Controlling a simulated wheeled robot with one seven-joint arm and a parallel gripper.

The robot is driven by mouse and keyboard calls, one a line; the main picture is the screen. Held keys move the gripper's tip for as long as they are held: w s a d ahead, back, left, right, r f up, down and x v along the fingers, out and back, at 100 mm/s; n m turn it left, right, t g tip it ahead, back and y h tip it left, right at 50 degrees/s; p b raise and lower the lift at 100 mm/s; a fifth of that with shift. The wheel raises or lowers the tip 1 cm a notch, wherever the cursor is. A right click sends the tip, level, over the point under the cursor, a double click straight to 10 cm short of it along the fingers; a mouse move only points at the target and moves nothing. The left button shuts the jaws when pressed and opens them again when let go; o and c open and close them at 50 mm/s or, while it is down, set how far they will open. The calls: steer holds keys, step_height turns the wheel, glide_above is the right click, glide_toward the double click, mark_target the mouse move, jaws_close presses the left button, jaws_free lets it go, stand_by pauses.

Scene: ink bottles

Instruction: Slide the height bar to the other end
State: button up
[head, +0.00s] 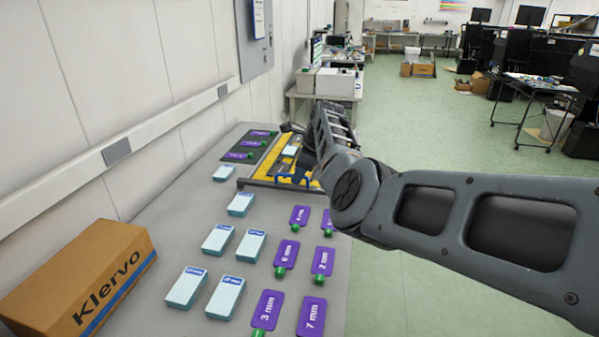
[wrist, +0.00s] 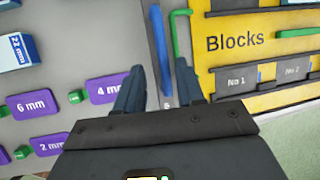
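A long narrow bar, which I take to be the height bar (head: 270,186), lies along the near edge of the yellow board (head: 258,170) in the head view. In the wrist view a blue bar (wrist: 158,45) runs up the picture beside the yellow "Blocks" board (wrist: 236,72). My gripper (wrist: 160,72) is over this bar, its two dark fingers apart, one on each side. The bar passes between them, and I cannot tell whether either finger touches it. In the head view my arm hides the fingertips and the bar's right part.
Purple tags (head: 268,310) with green tabs and pale blue boxes (head: 225,298) cover the near table. A Klervo carton (head: 82,280) stands at left by the wall. A green loop (wrist: 181,30) is close to the right finger. Grey slots labelled No 1 (wrist: 236,80) are on the board.

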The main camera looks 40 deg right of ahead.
steer(key=v, duration=0.7)
steer(key=shift+s+r, duration=0.2)
steer(key=shift+r, duration=0.1)
stand_by(0.4)
